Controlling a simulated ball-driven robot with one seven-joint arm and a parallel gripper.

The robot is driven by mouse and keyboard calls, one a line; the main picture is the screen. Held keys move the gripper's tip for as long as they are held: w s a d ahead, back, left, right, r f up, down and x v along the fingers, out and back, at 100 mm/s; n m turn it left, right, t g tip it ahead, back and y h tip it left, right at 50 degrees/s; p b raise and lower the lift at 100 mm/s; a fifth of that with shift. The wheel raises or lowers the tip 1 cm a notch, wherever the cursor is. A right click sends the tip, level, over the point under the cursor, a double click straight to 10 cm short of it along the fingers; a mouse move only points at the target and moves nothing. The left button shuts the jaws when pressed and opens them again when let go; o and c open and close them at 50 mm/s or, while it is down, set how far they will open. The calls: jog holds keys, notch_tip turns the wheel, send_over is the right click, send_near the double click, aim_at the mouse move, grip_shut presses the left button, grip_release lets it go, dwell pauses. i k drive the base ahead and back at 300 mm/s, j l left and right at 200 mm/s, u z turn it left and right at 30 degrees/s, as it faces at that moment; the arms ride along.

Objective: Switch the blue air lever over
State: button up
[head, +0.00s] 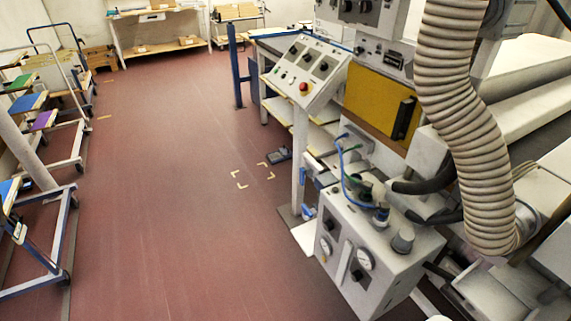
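A white pneumatic box (375,250) with round gauges and black knobs stands at the lower right. A small blue part (308,212) sticks out at its left side and looks like the blue air lever. Its exact shape and which way it is turned are too small to tell. Blue and green hoses (347,170) run down to fittings on top of the box. My gripper is not in view.
A sloped control panel (308,72) with a red button stands behind the box. A thick ribbed duct (460,110) hangs at the right. Wheeled racks (50,240) line the left side. The reddish floor (170,190) between is clear, with pale corner marks near the machine.

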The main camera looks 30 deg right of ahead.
aim_at(302, 172)
jog(key=i+l+u, duration=0.15)
jog(key=i, duration=0.25)
jog(key=i+l+u, duration=0.1)
jog(key=i, duration=0.35)
jog(key=i+l+u, duration=0.15)
jog(key=i, duration=0.25)
jog(key=i+l+u, duration=0.1)
jog(key=i+l, duration=0.15)
jog(key=i, duration=0.15)
